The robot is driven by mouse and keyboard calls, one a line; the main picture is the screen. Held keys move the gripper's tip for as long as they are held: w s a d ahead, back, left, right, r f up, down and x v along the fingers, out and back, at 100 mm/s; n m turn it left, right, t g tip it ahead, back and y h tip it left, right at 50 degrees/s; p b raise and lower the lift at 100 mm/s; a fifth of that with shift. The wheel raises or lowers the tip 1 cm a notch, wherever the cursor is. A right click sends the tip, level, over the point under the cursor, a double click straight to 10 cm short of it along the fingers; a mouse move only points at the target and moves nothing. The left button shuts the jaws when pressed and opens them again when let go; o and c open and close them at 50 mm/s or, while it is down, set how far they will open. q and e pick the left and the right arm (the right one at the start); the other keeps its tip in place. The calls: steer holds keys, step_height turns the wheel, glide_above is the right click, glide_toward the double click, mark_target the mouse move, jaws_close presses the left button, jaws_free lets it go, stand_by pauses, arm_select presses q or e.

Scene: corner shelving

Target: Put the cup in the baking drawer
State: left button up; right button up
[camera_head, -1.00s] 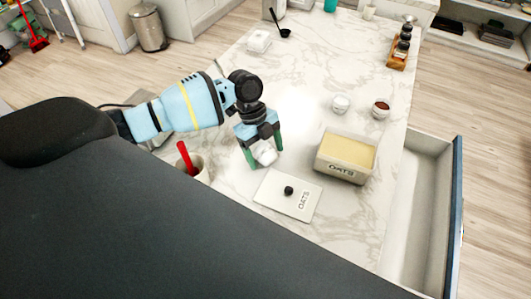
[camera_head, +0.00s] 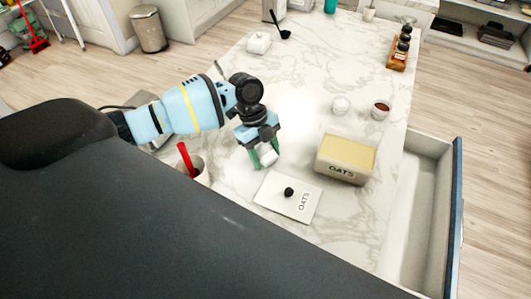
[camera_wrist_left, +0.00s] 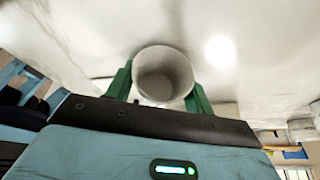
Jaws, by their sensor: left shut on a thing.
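A small white cup (camera_head: 269,159) is between the green fingers of my left gripper (camera_head: 262,160), low over the marble counter. In the left wrist view the cup (camera_wrist_left: 163,75) shows its round open mouth, with a green finger on each side; my left gripper (camera_wrist_left: 160,88) is shut on it. An open drawer (camera_head: 424,210) with pale inside and a dark blue front sticks out on the right side of the counter. The drawer looks empty where it shows. Its near end is cut off by the frame. My right gripper is not in view.
An open oats box (camera_head: 342,171) and its lid (camera_head: 300,206) stand between the cup and the drawer. A holder with a red utensil (camera_head: 186,158) stands left.

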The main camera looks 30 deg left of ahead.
mark_target(269, 151)
arm_select(q)
step_height(269, 151, up, 4)
steer(key=shift+w+r+p, duration=0.15)
steer(key=shift+r+p, duration=0.1)
steer(key=shift+p, duration=0.6)
steer(key=s+d, duration=0.1)
steer(key=d, duration=0.4)
steer(key=s+d+p, duration=0.1)
steer(key=s+d, duration=0.1)
steer(key=d, duration=0.3)
steer(key=s+d+p, duration=0.1)
steer(key=d, duration=0.4)
steer(key=shift+s+d+r, duration=0.15)
steer(key=shift+d+r, duration=0.05)
steer(key=shift+d, duration=0.05)
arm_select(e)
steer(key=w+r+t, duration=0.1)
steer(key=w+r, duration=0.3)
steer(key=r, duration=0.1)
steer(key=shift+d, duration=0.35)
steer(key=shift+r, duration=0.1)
